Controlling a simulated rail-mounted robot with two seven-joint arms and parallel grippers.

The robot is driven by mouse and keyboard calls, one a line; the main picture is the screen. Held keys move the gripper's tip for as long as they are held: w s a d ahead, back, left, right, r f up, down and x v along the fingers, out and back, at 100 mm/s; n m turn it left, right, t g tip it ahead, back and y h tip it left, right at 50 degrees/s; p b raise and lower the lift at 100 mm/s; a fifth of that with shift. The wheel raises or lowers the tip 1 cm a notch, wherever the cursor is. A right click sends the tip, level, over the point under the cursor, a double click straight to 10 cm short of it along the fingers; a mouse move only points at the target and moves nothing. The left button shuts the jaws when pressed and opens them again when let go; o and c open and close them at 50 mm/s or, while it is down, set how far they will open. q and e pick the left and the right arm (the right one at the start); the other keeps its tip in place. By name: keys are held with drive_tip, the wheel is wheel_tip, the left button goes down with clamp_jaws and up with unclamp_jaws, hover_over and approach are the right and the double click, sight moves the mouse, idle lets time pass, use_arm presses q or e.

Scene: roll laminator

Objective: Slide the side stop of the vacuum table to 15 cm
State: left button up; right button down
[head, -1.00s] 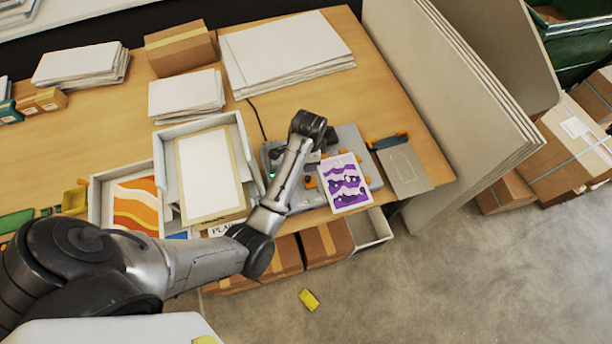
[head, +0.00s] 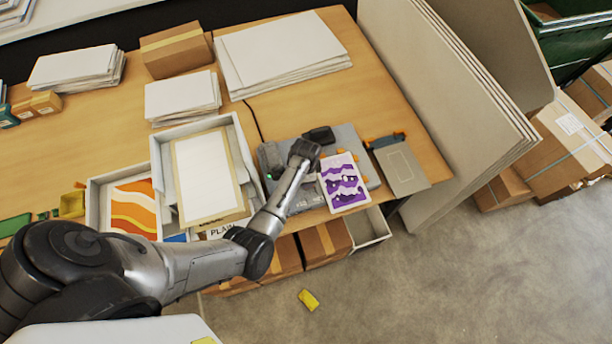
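The vacuum table is a flat grey unit (head: 346,136) near the front edge of the wooden bench. A purple-and-white print (head: 343,182) lies over its front part. Small orange parts show around the print; I cannot tell which one is the side stop, and no scale is readable. My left arm reaches over the table's left part. My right gripper is not in view.
A grey board (head: 401,168) with an orange-ended tool lies right of the vacuum table. Left are a white tray with a framed sheet (head: 208,177) and an orange print (head: 135,205). Upright panels (head: 440,100) bound the bench on the right. A yellow block (head: 308,299) lies on the floor.

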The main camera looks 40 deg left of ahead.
use_arm(q)
drive_tip(key=shift+c, duration=0.2)
clamp_jaws()
idle(0.3)
